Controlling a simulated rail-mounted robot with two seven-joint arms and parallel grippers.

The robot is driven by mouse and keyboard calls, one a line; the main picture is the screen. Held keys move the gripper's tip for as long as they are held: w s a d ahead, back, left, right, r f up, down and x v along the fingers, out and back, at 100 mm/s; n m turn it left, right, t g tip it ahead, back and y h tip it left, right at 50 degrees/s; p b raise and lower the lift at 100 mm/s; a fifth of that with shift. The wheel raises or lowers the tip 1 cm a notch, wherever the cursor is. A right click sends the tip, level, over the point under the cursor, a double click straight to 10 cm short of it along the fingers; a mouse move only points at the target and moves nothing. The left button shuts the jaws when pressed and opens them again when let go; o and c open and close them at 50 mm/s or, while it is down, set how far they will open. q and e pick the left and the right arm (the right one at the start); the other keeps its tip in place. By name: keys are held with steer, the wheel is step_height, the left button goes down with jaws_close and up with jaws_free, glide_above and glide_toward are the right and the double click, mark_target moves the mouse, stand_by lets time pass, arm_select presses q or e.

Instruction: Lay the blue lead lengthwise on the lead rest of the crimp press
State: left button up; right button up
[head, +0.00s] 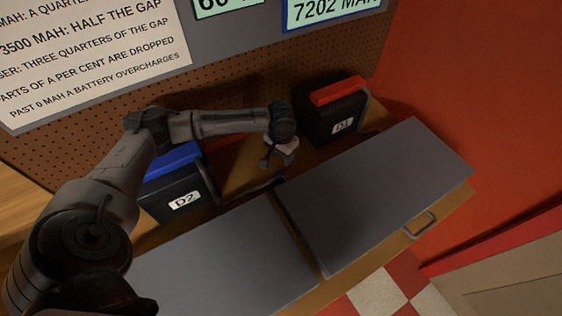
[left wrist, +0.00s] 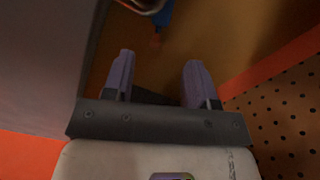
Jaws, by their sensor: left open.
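My left gripper (head: 277,161) is open and hangs beyond the far edge of the grey panels, between the two black boxes. In the left wrist view its two fingers (left wrist: 158,80) stand apart with nothing between them. Past the fingertips, at the top edge, a small blue piece (left wrist: 162,14) with an orange end shows partly; I cannot tell whether it is the blue lead. No blue lead can be made out in the head view. I cannot make out the crimp press or its lead rest in either view. My right gripper is not in view.
A black box marked D2 with a blue top (head: 180,188) stands left of the gripper. A black box marked D1 with a red top (head: 330,112) stands to its right. Two grey panels (head: 375,195) cover the front. A pegboard wall (head: 235,85) rises behind.

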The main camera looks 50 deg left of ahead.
arm_select(q)
step_height(320, 180, up, 2)
steer(key=shift+o, duration=0.5)
steer(key=shift+r, duration=0.4)
steer(key=shift+r, duration=0.1)
